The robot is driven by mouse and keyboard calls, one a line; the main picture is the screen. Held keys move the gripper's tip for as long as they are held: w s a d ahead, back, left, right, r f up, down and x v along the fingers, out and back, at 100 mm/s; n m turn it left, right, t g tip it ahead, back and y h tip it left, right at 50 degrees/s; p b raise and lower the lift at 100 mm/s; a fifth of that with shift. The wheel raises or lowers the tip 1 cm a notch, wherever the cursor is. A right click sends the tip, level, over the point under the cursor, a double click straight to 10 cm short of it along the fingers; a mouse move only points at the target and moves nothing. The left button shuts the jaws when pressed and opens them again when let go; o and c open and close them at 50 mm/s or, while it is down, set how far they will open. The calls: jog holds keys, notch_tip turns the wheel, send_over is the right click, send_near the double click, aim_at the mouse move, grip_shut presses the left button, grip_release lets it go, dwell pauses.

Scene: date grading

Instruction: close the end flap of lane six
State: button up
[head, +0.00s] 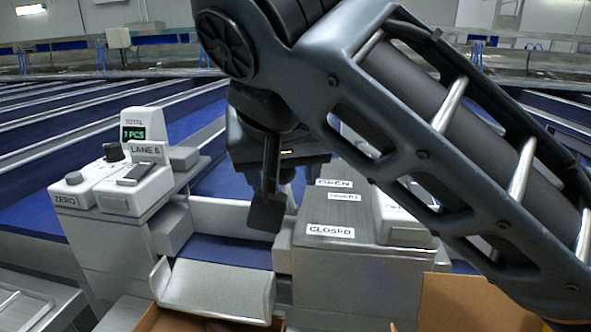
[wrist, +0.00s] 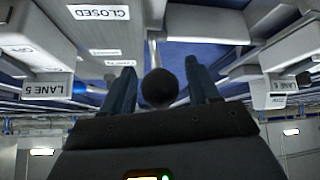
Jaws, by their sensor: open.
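Lane six's end has a metal lip (head: 215,290) sloping down below a blue lane bed (head: 222,250); I cannot tell which panel is the end flap. A metal housing (head: 350,262) on its right carries an OPEN label (head: 334,183) and, nearer, a CLOSED label (head: 331,231). My gripper (head: 268,212) hangs over the lane end beside this housing, jaws pointing down. In the wrist view, my gripper (wrist: 160,76) is open, with a dark round knob (wrist: 159,88) between its fingers. I cannot tell whether they touch it. The knob is hidden in the head view.
A control box (head: 105,190) with a LANE 6 sign and a lit "PCS" display stands left of the lane end. Cardboard boxes (head: 455,300) stand at the front. A LANE 5 sign (wrist: 42,89) shows in the wrist view. My arm blocks the head view's right side.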

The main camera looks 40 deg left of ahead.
jog(key=v, duration=0.7)
jog(key=shift+s+d+r+p, duration=0.2)
jog(key=shift+r+p, duration=0.1)
jog(key=shift+p, duration=0.05)
